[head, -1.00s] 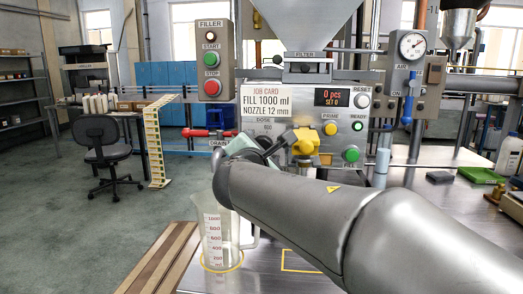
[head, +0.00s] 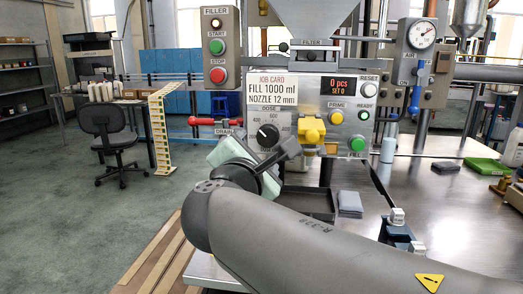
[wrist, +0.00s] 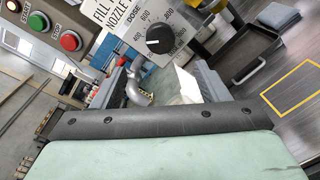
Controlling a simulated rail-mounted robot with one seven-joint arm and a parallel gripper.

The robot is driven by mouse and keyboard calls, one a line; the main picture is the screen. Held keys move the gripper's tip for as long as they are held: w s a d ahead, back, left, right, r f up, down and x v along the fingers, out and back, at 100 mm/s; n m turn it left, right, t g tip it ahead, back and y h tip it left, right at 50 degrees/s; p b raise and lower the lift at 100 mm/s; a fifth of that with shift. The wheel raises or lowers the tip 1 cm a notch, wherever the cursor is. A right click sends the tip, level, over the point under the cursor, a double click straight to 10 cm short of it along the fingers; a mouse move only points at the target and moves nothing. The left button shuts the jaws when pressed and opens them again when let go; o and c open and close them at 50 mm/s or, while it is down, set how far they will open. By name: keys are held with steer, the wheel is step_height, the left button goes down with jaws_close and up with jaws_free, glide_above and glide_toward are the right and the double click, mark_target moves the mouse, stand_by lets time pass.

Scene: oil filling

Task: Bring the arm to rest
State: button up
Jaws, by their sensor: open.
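My gripper (head: 286,150) is in front of the filler panel, just below and right of the black dose dial (head: 267,135) in the head view. Its mint-green housing shows at the wrist, and my arm crosses the lower middle. In the wrist view, the two grey fingers (wrist: 162,88) stand apart, so the gripper is open. A pale translucent surface shows between them; I cannot tell what it is or whether it is touched. The dial also shows beyond the fingers (wrist: 159,40). The measuring jug is not visible in the head view now.
The yellow nozzle valve (head: 311,131) and green button (head: 357,143) are close right of my gripper. A dark tray (head: 312,203), grey cloths (head: 350,202) and a blue fixture (head: 396,231) are on the steel table (head: 450,215). The table's middle right is largely clear.

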steer(key=s+d+f+m+g+h+p, duration=0.1)
steer(key=s+d+f+m+g+p, duration=0.2)
steer(key=d+f+m+g+p, duration=0.35)
steer(key=s+d+f+m+g+h+p, duration=0.2)
steer(key=s+d+f+m+g+p, duration=0.15)
steer(key=d+m+p, duration=0.5)
steer(key=s+d+f+m+g+y+p, duration=0.1)
steer(key=s+f+m+g+y+p, duration=0.1)
steer(key=s+m, duration=0.3)
steer(key=s+d+f+m+g+y+p, duration=0.1)
steer(key=s+f+m+g+y+p, duration=0.1)
steer(key=s, duration=0.6)
steer(key=m+g+y+p, duration=0.1)
steer(key=m+g, duration=0.1)
steer(key=m, duration=0.1)
steer(key=shift+g+y, duration=0.3)
steer(key=shift+g, duration=0.1)
